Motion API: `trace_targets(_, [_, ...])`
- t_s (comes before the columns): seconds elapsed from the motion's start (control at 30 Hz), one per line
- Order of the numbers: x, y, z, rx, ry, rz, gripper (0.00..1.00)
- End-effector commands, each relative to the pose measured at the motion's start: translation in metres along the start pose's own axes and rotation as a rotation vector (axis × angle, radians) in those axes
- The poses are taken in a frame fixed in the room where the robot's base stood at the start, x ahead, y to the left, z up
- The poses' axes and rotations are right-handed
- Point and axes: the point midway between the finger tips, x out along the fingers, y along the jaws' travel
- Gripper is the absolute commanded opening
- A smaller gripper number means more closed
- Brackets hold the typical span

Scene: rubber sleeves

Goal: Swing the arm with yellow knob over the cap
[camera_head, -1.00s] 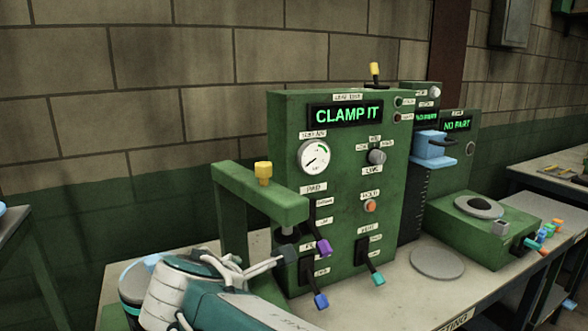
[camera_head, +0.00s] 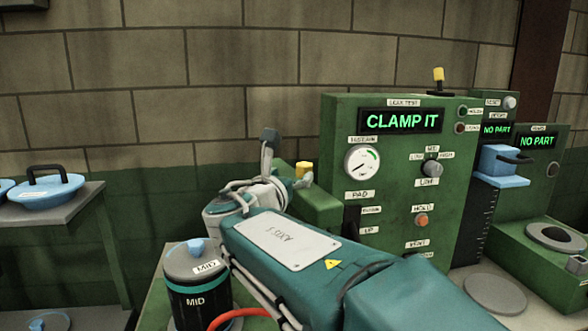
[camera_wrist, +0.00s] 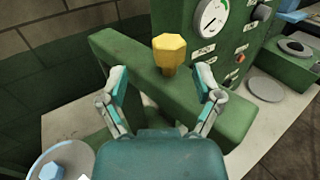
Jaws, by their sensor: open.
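The green swing arm (camera_head: 318,205) stands left of the test panel, with the yellow knob (camera_head: 304,169) upright on top. The wrist view shows the knob (camera_wrist: 168,52) on the green beam (camera_wrist: 131,60), which runs across the picture. The cap (camera_head: 193,258), a grey lid with a blue knob, sits on a dark canister marked MID. Part of this cap shows at lower left in the wrist view (camera_wrist: 62,160). The beam is not over it. My gripper (camera_head: 287,163) is open at the knob. Its fingers (camera_wrist: 162,84) spread on either side of the knob; contact is not visible.
The green panel (camera_head: 395,185) reads CLAMP IT and stands close right of the swing arm. Its lower levers are hidden by my arm. A shelf with a blue lidded pan (camera_head: 45,188) is at left. Other green fixtures with blue parts (camera_head: 501,162) stand at right.

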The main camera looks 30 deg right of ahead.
Motion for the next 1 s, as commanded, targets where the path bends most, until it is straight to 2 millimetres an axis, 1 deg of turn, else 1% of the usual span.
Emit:
trace_targets(0.03, [0.012, -0.003, 0.000, 0.001, 0.001, -0.007, 0.83])
trace_targets(0.1, [0.024, -0.004, -0.001, 0.001, 0.002, -0.007, 0.83])
trace_targets(0.2, [0.034, -0.001, 0.000, 0.001, 0.001, -0.004, 0.83])
trace_targets(0.33, [0.040, 0.001, 0.000, -0.001, -0.002, -0.003, 0.83])
trace_targets(0.6, [0.042, 0.001, 0.000, 0.000, -0.002, -0.002, 0.83])
trace_targets(0.63, [0.043, 0.001, 0.000, 0.000, -0.001, -0.001, 0.74])
trace_targets(0.67, [0.043, 0.000, 0.000, 0.001, -0.001, -0.001, 0.61])
trace_targets(0.7, [0.043, 0.000, 0.000, 0.001, 0.000, -0.001, 0.43])
trace_targets(0.77, [0.044, 0.000, 0.000, 0.001, 0.000, -0.001, 0.16])
trace_targets(0.8, [0.044, 0.000, 0.000, 0.001, 0.000, -0.001, 0.00])
trace_targets(1.0, [0.043, 0.001, 0.000, 0.000, -0.001, -0.003, 0.00])
